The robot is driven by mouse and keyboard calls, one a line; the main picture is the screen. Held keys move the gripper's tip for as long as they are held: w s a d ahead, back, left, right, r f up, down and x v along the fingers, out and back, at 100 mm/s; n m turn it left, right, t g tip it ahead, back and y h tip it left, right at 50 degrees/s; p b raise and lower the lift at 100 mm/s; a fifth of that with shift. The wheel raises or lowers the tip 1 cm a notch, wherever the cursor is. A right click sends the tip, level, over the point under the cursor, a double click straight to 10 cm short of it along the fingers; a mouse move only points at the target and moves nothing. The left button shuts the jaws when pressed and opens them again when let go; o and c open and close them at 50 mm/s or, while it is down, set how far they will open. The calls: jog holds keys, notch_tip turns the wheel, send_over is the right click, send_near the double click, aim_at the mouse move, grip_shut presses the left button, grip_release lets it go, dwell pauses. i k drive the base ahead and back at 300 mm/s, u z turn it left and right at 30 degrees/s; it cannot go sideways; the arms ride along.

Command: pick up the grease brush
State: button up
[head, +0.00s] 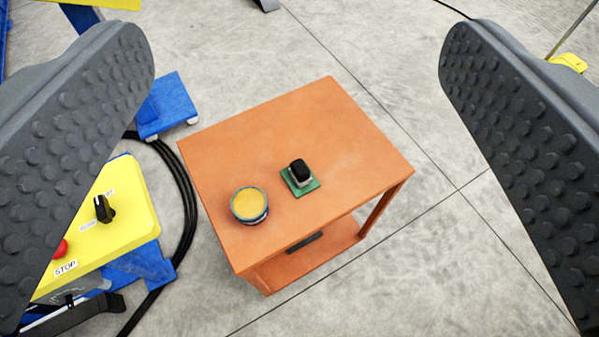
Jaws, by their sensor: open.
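A small upright item with a black top, a grey metal-like band and a green square base stands on the orange table. It looks like the grease brush (300,170), though I cannot tell for certain. Just left of it and nearer stands a round tin (250,204) with a blue-grey rim and yellow grease-like contents. The two are apart. My gripper (296,62) is open and empty. Its dark studded fingers frame the left and right sides of the head view, with the table seen between and beyond them.
The orange table (345,140) has a lower shelf, with a dark bar (304,243) below the top. At left are a yellow control box (120,215) with a black knob and red stop button, blue parts, and black cables (183,180). Concrete floor right of the table is clear.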

aim_at(300, 171)
jog(key=k, duration=1.3)
jog(key=u, duration=0.5)
jog(key=i, duration=2.15)
jog(key=z, duration=0.6)
